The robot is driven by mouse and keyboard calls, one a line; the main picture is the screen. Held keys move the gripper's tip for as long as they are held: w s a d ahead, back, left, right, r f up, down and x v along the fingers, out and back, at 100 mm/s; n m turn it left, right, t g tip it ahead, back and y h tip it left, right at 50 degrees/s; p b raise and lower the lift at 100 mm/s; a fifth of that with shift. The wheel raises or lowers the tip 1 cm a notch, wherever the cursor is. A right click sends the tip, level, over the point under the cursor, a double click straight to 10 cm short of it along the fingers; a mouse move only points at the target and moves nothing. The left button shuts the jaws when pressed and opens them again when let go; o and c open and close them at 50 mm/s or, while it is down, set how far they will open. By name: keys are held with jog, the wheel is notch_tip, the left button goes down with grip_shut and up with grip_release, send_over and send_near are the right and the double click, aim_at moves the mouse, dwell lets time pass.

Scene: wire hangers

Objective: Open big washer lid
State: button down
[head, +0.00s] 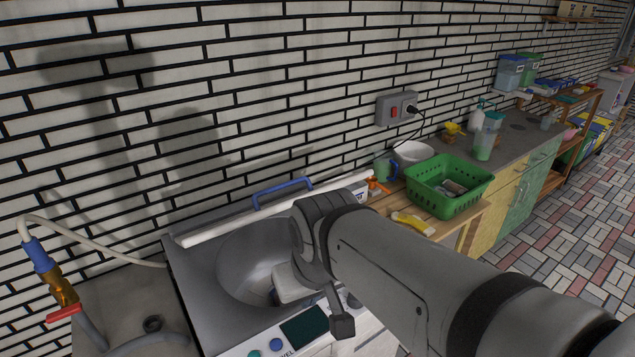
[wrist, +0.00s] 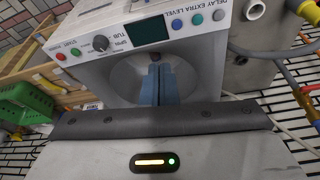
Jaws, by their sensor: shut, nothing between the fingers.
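The big washer (head: 200,275) is at the lower middle of the head view, with its grey round tub (head: 245,265) showing uncovered. A white bar (head: 225,229) runs along its back side, with a blue handle (head: 283,190) rising behind it; this looks like the lid raised at the back, seen nearly edge-on. In the wrist view my gripper (wrist: 160,70) has its blue fingers together and empty, in front of the tub opening near the control panel (wrist: 150,32). In the head view my wrist hides the fingers and part of the tub's right side.
A tap with a red lever (head: 64,314) and hose stands left of the washer. To the right are a green basket (head: 448,187), a yellow brush-like item (head: 413,223) and a white bowl (head: 412,152) on the counter. A brick wall with an outlet (head: 397,107) is behind.

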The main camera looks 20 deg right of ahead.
jog(key=w+f+m+t+y+b, duration=0.4)
jog(key=w+f+m+y+b, duration=0.55)
jog(key=m+b, duration=0.7)
jog(key=w+d+m+t+h+b, duration=0.35)
jog(key=d+m+t, duration=0.25)
jog(key=d+m, duration=0.35)
jog(key=w+d+m+t+h+b, duration=0.2)
jog(key=d+m+t+b, duration=0.35)
jog(key=d+m, duration=0.4)
jog(key=w+r+n+p, duration=0.1)
jog(key=w+r, duration=0.3)
jog(key=w, duration=0.7)
jog(key=shift+w+a+h, duration=0.25)
jog(key=shift+w+h, duration=0.05)
